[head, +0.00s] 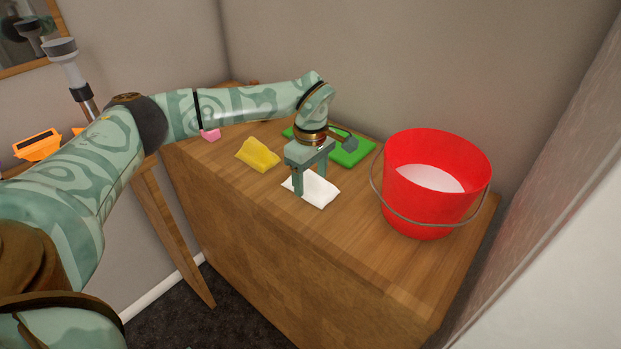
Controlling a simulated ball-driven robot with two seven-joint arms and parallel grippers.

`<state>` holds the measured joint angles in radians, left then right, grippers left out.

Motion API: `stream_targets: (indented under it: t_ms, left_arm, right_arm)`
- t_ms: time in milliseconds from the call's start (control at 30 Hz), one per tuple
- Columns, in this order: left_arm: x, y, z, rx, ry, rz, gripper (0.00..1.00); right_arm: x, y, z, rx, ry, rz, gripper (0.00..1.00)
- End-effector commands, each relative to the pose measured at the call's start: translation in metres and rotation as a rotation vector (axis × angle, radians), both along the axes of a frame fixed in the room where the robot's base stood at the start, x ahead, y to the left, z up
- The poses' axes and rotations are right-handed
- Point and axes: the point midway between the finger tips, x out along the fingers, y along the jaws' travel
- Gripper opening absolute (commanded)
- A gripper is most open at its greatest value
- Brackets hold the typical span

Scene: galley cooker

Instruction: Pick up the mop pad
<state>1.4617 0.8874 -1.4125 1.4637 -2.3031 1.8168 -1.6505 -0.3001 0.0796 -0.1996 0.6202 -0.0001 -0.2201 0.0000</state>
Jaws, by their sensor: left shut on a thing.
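A white pad (319,191), which looks like the mop pad, lies on the wooden top of the cabinet near its front edge. My left gripper (311,190) points down over it with its fingers at the pad, and it is shut on the white pad. The fingers hide part of the pad's left side. The pad still appears to rest on or very close to the wood. My right gripper is not in view.
A red bucket (412,197) with a wire handle and white contents stands to the right. A green pad (352,152) lies behind the gripper. A yellow cloth (259,154) and a pink block (210,135) lie to the left. The wooden top (385,270) is clear in front of the bucket.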

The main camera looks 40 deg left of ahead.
Motion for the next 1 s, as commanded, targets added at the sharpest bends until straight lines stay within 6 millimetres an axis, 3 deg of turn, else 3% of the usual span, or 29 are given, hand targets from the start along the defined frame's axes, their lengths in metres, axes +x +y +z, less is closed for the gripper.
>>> stream_targets:
  t_ms: [167,433,700,1000]
  left_arm:
    - [0.001,0.0,0.034,0.0,-0.007,0.001,0.41]
    - [-0.053,-0.016,0.099,0.0,-0.008,-0.004,0.41]
    - [-0.114,-0.036,0.119,0.0,-0.002,-0.002,0.41]
    - [-0.134,-0.042,0.126,-0.001,-0.001,0.0,0.41]
  right_arm:
    - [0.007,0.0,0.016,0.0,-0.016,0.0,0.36]
    - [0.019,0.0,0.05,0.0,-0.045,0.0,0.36]
    - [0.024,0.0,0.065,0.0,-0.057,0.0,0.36]
    - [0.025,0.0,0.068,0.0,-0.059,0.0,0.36]
